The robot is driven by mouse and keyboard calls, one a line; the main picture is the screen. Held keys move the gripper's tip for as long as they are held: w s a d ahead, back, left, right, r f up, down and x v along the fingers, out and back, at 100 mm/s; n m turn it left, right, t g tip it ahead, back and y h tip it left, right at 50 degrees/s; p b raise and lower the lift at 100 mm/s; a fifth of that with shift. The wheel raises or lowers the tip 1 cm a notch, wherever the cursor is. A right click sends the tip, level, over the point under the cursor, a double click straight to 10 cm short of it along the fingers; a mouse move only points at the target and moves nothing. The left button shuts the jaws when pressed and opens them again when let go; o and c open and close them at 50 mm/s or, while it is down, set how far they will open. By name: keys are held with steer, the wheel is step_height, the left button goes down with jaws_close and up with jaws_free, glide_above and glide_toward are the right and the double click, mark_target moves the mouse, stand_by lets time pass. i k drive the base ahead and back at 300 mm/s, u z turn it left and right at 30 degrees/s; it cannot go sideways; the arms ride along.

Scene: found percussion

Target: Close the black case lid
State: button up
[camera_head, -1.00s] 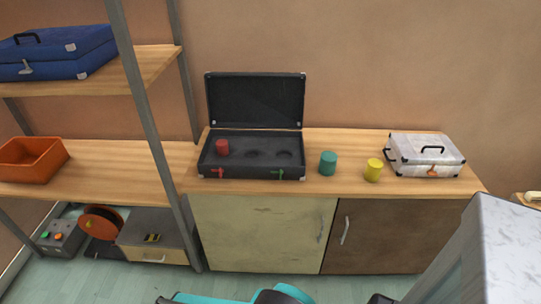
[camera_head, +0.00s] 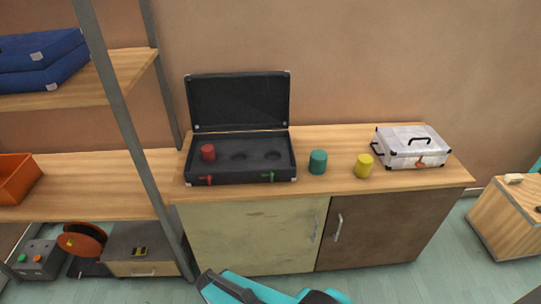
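The black case (camera_head: 241,174) stands on the wooden top of a low cabinet, near its left end. Its lid (camera_head: 239,100) is open and stands almost upright at the back, near the wall. A red cylinder (camera_head: 208,153) sits inside the case at the left, with two empty round recesses to its right. A red latch and a green latch show on the case's front. Part of my teal arm shows at the bottom edge, in front of the cabinet. My gripper cannot be made out.
A teal cylinder (camera_head: 318,162) and a yellow cylinder (camera_head: 364,166) stand right of the case. A silver case (camera_head: 412,147) is shut at the right end. A metal shelf post (camera_head: 124,130) rises left of the cabinet. A wooden box (camera_head: 510,220) stands at far right.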

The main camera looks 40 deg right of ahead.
mark_target(248, 100)
steer(key=u, duration=0.75)
steer(key=k, duration=0.1)
steer(key=z, duration=1.9)
steer(key=k, duration=0.9)
steer(key=u, duration=0.15)
steer(key=i, duration=0.65)
